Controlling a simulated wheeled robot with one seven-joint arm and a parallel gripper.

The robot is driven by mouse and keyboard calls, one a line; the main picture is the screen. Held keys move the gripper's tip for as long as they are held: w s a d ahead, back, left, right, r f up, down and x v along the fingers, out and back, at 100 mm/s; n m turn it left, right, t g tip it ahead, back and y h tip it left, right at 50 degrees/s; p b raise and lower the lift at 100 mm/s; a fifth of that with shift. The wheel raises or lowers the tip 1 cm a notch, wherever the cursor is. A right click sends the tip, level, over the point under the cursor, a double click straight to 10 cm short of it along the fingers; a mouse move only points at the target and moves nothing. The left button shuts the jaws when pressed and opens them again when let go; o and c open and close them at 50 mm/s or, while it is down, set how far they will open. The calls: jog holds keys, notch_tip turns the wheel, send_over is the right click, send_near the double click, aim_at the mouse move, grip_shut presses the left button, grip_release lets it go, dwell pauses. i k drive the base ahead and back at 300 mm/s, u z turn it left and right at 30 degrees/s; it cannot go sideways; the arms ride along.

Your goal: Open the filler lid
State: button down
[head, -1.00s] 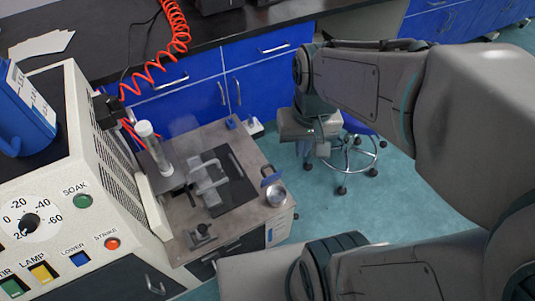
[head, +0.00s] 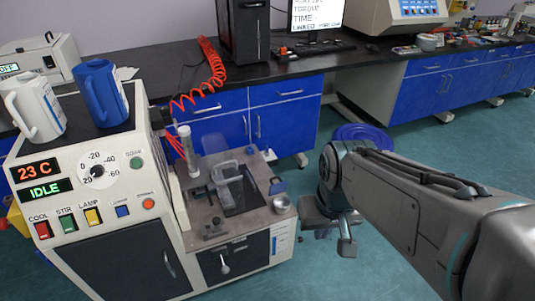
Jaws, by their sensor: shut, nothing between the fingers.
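The cream bench machine (head: 75,215) stands at the left with lit displays reading 23 C and IDLE, a dial and coloured buttons. I cannot tell which part is the filler lid. My gripper (head: 346,246) hangs at the end of my arm, right of the deck and apart from it. It looks shut and empty. Its fingers are small and partly unclear.
A white jug (head: 36,112) and a blue jug (head: 102,92) stand on top of the machine. A coiled red hose (head: 208,68) runs down behind it. Blue cabinets (head: 288,115) line the back. A round blue stool seat (head: 362,138) is behind my arm. Floor in front is open.

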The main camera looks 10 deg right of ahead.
aim_at(279, 188)
jog(key=u, duration=1.55)
jog(key=i, duration=0.95)
jog(key=z, duration=2.2)
